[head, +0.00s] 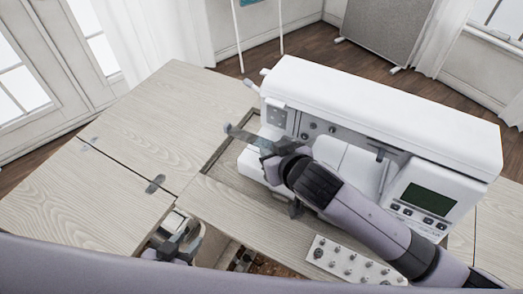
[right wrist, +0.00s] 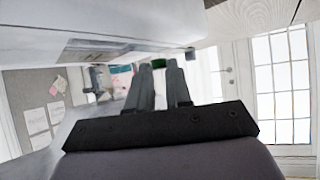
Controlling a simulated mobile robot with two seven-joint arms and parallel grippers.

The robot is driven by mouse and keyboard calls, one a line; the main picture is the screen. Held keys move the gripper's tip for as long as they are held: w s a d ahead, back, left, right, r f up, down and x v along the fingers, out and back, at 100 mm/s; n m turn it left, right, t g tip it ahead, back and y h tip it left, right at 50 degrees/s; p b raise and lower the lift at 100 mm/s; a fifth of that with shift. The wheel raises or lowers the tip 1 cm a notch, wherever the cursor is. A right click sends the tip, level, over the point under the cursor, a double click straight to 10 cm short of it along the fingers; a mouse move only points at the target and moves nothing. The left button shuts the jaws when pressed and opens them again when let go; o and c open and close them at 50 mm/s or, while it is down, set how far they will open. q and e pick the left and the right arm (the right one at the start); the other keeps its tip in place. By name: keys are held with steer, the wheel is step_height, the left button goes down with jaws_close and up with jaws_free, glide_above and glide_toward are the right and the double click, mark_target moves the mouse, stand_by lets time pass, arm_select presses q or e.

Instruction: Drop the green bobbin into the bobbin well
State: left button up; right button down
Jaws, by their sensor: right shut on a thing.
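The green bobbin (right wrist: 159,63) shows in the right wrist view between the fingertips of my right gripper (right wrist: 163,68), which is shut on it. In the head view my right gripper (head: 238,133) is at the left end of the white sewing machine (head: 375,110), its arm crossing in front of the machine. I cannot make out the bobbin there. The bobbin well cannot be made out; my right arm covers part of the machine bed. My left gripper (head: 181,236) is low at the cabinet's front opening, away from the machine, and its jaw state is unclear.
A white tray (head: 318,243) with several small bobbins lies in front of the machine, near my right forearm. The wooden cabinet top (head: 150,105) is clear at left. A recessed opening (head: 228,172) surrounds the machine's left end.

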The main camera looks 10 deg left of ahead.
steer(key=shift+w+d+f, duration=0.15)
steer(key=shift+w+d, duration=0.1)
steer(key=shift+d, duration=0.7)
steer(key=shift+w+d+f, duration=0.2)
steer(key=shift+w+d, duration=0.1)
steer(key=shift+d, duration=0.7)
steer(key=shift+w+d+f, duration=0.15)
steer(key=shift+w+d, duration=0.1)
steer(key=shift+d, duration=0.7)
steer(key=shift+f, duration=0.6)
steer(key=c, duration=1)
jaws_free()
steer(key=shift+o, duration=0.2)
